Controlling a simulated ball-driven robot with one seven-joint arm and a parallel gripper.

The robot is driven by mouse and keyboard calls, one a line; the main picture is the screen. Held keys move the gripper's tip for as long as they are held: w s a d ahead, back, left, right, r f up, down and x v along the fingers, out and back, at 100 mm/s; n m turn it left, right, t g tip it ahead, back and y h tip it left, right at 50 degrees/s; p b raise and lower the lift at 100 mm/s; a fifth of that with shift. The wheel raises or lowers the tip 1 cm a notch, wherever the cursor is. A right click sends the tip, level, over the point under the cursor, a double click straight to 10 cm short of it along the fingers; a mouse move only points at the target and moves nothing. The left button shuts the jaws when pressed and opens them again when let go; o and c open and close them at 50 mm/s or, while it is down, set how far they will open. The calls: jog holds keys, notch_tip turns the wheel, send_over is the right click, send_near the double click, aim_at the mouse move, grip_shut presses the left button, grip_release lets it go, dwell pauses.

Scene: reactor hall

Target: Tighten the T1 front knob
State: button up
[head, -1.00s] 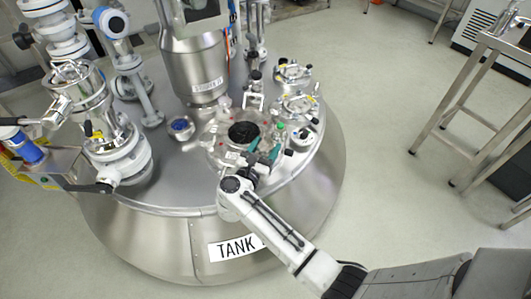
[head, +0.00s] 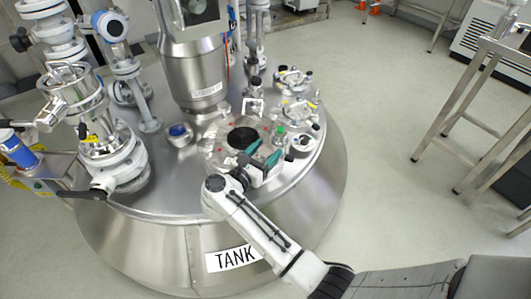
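The tank (head: 170,235) is a wide steel vessel with a "TANK" label on its side; the rest of the label is hidden behind my arm. A round clear cover (head: 222,131) with a black centre (head: 242,137) and small red marks lies on its top. My gripper (head: 264,153), with teal fingers, is at the cover's front edge. The two fingers stand apart, and I make out nothing held between them. I cannot pick out the T1 front knob; the gripper and wrist cover part of the front rim. A small green-topped fitting (head: 280,132) stands just beyond the fingers.
A steel column (head: 193,75) rises behind the cover. Clamped ports (head: 293,80) are at the back right and a blue-capped port (head: 178,131) is at left. Valves and pipes (head: 105,130) crowd the far left. A steel frame table (head: 470,110) stands right, with open floor between.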

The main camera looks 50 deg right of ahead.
jog(key=shift+o, duration=1.3)
jog(key=shift+f, duration=0.1)
jog(key=shift+a, duration=0.1)
jog(key=a+p, duration=0.1)
jog(key=a, duration=0.9)
jog(key=shift+s+a, duration=0.3)
jog(key=shift+s, duration=0.15)
